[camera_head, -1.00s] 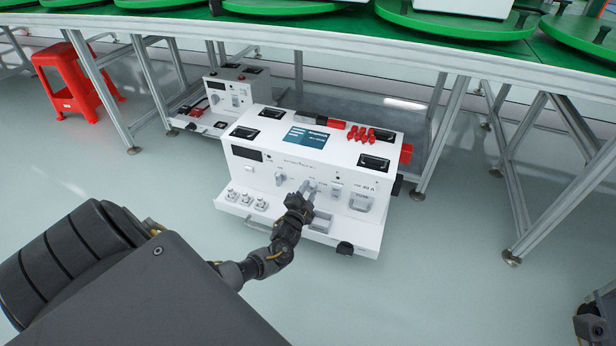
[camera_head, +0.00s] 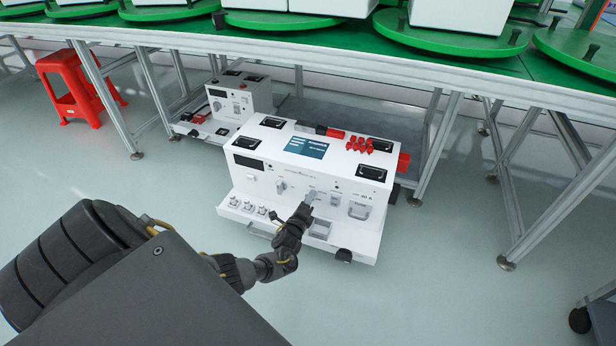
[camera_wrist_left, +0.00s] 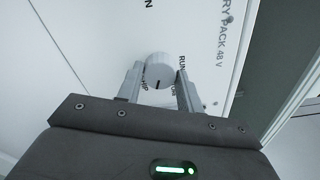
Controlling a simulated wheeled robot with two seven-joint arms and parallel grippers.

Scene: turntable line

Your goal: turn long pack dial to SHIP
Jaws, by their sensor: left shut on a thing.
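The long white pack (camera_head: 262,211) sits low in front of the table frame, its front panel towards me. My left gripper (camera_head: 306,205) reaches its front panel and is shut on a dial there. In the left wrist view the round pale dial (camera_wrist_left: 159,69) sits between the two fingers of my left gripper (camera_wrist_left: 159,84). A dark mark on the dial points down in that view, near lettering at the lower left that looks like SHIP. RUN is lettered at the right, partly hidden by a finger. My right gripper is out of view.
Another grey-handled knob (camera_head: 281,187) is close left of the gripper. A smaller white unit (camera_head: 238,100) stands behind left. The long table with green turntables (camera_head: 446,35) runs above. A red stool (camera_head: 80,88) is at the left. The floor in front is clear.

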